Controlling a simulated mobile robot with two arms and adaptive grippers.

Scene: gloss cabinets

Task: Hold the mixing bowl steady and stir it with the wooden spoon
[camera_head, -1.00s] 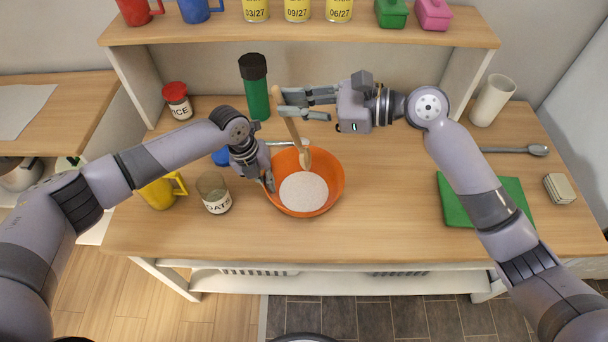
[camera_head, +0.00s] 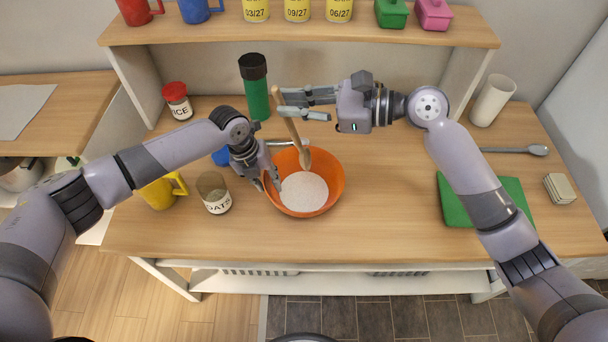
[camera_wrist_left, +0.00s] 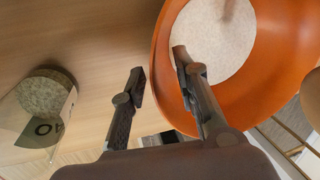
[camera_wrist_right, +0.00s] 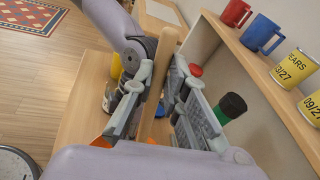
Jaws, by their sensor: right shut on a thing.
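The orange mixing bowl (camera_head: 330,197) stands on the worktop with pale white contents (camera_head: 303,192). My left gripper (camera_head: 268,184) is open at the bowl's left rim. In the left wrist view, its fingers (camera_wrist_left: 165,88) are spread apart, one over the inside of the bowl (camera_wrist_left: 270,80) and one outside it. My right gripper (camera_head: 302,104) is shut on the upper handle of the wooden spoon (camera_head: 295,135), above the bowl's back side. The spoon hangs slightly tilted, its head at the bowl's back inner side; contact with the contents is unclear. The handle also shows in the right wrist view (camera_wrist_right: 157,85).
An oats jar (camera_head: 213,193) and a yellow mug (camera_head: 161,191) stand left of the bowl. A green bottle with a black cap (camera_head: 257,98) stands behind it. A green board (camera_head: 486,202) and a grey spoon (camera_head: 517,150) lie at right. The worktop right of the bowl is clear.

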